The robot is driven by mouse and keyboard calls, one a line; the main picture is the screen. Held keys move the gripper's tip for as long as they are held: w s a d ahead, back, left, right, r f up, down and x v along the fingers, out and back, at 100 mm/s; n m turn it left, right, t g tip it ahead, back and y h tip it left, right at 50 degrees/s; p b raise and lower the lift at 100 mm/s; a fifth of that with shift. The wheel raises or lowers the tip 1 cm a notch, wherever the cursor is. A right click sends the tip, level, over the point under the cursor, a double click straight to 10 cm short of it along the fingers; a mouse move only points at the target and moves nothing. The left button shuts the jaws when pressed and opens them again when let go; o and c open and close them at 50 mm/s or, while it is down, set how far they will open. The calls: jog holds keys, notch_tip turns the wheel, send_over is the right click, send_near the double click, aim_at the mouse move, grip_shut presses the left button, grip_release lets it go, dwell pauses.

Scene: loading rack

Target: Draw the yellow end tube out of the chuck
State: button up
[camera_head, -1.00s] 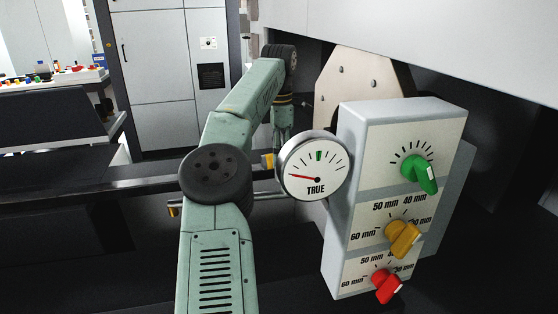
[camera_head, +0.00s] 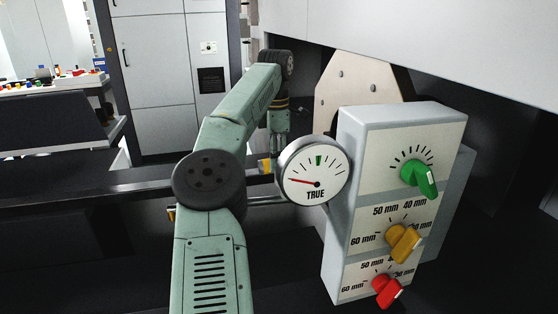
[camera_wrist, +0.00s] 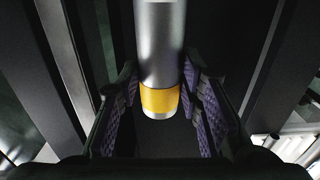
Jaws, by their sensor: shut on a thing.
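In the wrist view a grey metal tube (camera_wrist: 160,45) runs down from the top middle. Its near end carries a yellow band (camera_wrist: 160,102) and a pale rim. The gripper's fingers are mostly hidden there. I cannot make out the chuck or whether the tube is still inside it.
A round dial (camera_head: 314,170) marked TRUE stands close right of my wrist. Beside it is a grey control box (camera_head: 402,130) with green, yellow and red knobs. A cream bolted plate (camera_head: 355,85) stands behind. A dark rail (camera_head: 80,196) crosses at left.

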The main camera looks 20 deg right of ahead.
jog(key=a, duration=1.1)
dwell(1.2)
jog(key=shift+r, duration=0.1)
jog(key=shift+r, duration=2.45)
